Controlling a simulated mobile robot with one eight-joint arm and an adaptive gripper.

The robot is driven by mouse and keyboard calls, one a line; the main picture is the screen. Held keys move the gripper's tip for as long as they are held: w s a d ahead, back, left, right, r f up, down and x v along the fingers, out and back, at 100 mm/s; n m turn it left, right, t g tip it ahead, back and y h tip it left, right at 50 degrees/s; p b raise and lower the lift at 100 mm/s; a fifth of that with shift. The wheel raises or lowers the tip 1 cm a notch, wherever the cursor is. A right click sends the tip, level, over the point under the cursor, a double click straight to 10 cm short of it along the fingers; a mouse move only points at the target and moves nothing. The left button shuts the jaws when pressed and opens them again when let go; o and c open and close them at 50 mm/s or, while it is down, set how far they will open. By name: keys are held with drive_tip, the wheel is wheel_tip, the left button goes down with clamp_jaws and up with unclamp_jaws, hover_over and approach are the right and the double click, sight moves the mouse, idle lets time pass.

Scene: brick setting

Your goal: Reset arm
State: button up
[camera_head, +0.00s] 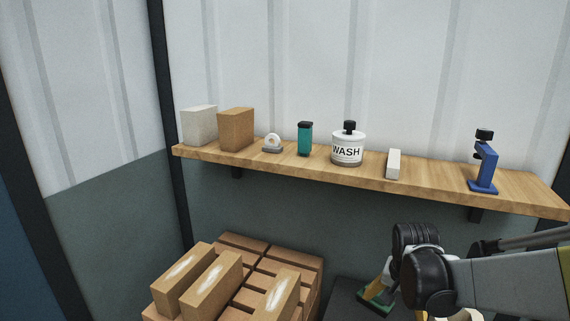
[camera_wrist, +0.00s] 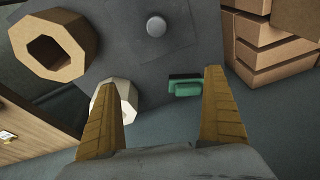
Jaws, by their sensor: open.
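My gripper (camera_head: 375,296) is at the lower right of the head view, below the shelf, with my arm coming in from the right. In the wrist view my gripper (camera_wrist: 163,92) shows two yellow-brown fingers spread wide apart. Nothing is held between them. A small teal object (camera_wrist: 186,86) lies beyond the fingers, close to the right fingertip in the picture; I cannot tell whether they touch. A white ring-shaped piece (camera_wrist: 127,98) is partly hidden behind the left finger.
A wooden shelf (camera_head: 430,186) holds blocks, a WASH bottle (camera_head: 347,148), a teal item (camera_head: 305,139) and a blue tool (camera_head: 484,168). Stacked bricks (camera_head: 235,275) stand left of my gripper.

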drive_tip(key=s+a+r+n+t, duration=0.1)
drive_tip(key=s+a+r+n, duration=0.1)
drive_tip(key=s, duration=0.3)
drive_tip(key=s+a+r+n+t, duration=0.2)
drive_tip(key=s+a+r, duration=0.1)
drive_tip(key=s+r, duration=0.2)
drive_tip(key=s+a+r+n+t+y, duration=0.1)
drive_tip(key=s+a+r+n, duration=0.1)
drive_tip(key=s, duration=0.5)
drive_tip(key=shift+a+r+n+t, duration=0.3)
drive_tip(key=shift+a+r+n, duration=0.1)
drive_tip(key=shift+r, duration=0.4)
